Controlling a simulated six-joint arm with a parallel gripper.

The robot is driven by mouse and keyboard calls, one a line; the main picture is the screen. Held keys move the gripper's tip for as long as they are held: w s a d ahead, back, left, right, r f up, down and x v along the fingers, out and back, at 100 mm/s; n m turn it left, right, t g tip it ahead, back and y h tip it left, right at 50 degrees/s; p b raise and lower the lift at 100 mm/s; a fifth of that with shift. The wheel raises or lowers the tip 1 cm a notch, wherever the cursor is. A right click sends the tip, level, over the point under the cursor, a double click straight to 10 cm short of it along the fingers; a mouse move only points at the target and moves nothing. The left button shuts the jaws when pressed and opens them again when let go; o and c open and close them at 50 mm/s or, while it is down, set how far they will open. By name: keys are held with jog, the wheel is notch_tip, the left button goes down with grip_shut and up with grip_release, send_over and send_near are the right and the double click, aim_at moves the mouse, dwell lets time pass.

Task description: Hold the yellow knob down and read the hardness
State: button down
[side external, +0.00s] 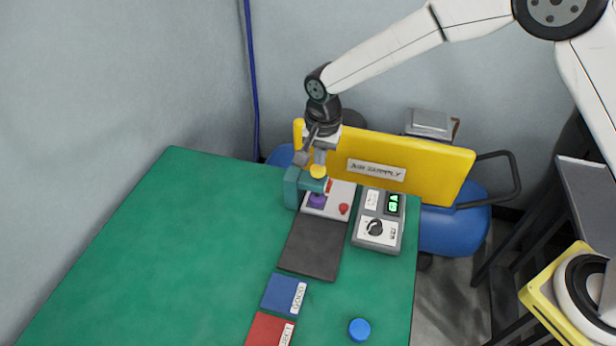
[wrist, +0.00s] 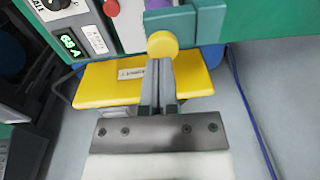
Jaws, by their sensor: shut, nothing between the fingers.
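The yellow knob (side external: 318,171) sits on top of the teal tester stand (side external: 292,188). It also shows in the wrist view (wrist: 162,44). My gripper (side external: 320,159) is shut and empty, pointing down over the knob. Its fingertips (wrist: 160,60) appear to touch the knob; how far the knob is pressed I cannot tell. A purple piece (side external: 317,201) is under the stand's arm, partly hidden by it. The grey meter box (side external: 378,249) stands to the right, with a black dial and a lit green display (side external: 393,204). In the wrist view the display (wrist: 69,43) appears to read 69 A.
A yellow "AIR SUPPLY" panel (side external: 425,165) stands close behind the stand. A red button (side external: 344,209) is on the grey plate beside it. A dark mat (side external: 312,249), blue pad (side external: 281,292), red pad (side external: 266,329) and blue disc (side external: 359,329) lie in front. The green table (side external: 150,250) is clear at left.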

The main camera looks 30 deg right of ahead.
notch_tip(320, 180, up, 11)
jog(key=shift+s+r, duration=0.15)
jog(key=shift+s, duration=0.05)
dwell(0.6)
jog(key=s+d+f+n+t, duration=0.1)
jog(key=s+d+f+n, duration=0.2)
jog(key=s+d, duration=0.6)
jog(key=s+d+f+n+t, duration=0.1)
jog(key=s+d+f+n, duration=0.2)
jog(key=s+d+n, duration=0.3)
jog(key=s+d, duration=0.3)
jog(key=s, duration=0.2)
jog(key=shift+s, duration=0.15)
